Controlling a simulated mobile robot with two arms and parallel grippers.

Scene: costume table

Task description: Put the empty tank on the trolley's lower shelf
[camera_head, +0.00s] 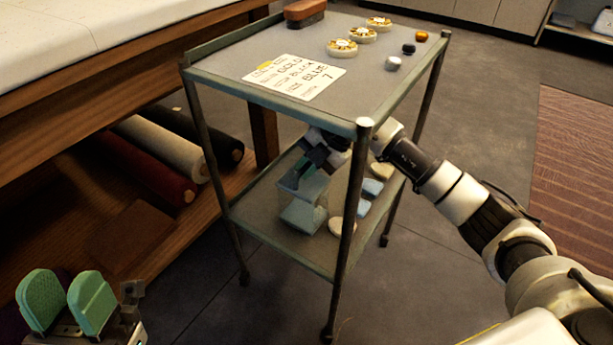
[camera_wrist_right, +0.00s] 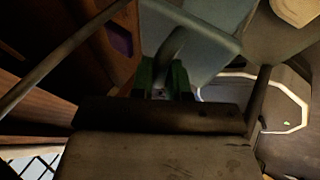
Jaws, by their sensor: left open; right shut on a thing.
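The trolley's lower shelf (camera_head: 258,212) is a grey-green tray below the top shelf. A see-through, box-like tank (camera_head: 304,203) with pale blue patches is at the left-middle of this shelf. Whether its base touches the shelf is unclear. My right gripper (camera_head: 308,172) reaches between the shelves from the right and is shut on the tank's upper part. In the right wrist view the green fingers (camera_wrist_right: 163,80) close around a grey, bar-like piece. My left gripper (camera_head: 68,303) is open and empty at the lower left, its green pads apart.
Pale round and blue pieces (camera_head: 373,187) lie on the lower shelf's right side. A trolley post (camera_head: 349,200) stands in front. The top shelf holds a written card (camera_head: 294,76), a brush (camera_head: 305,12), several round tins and small caps. Fabric rolls (camera_head: 165,148) lie at left.

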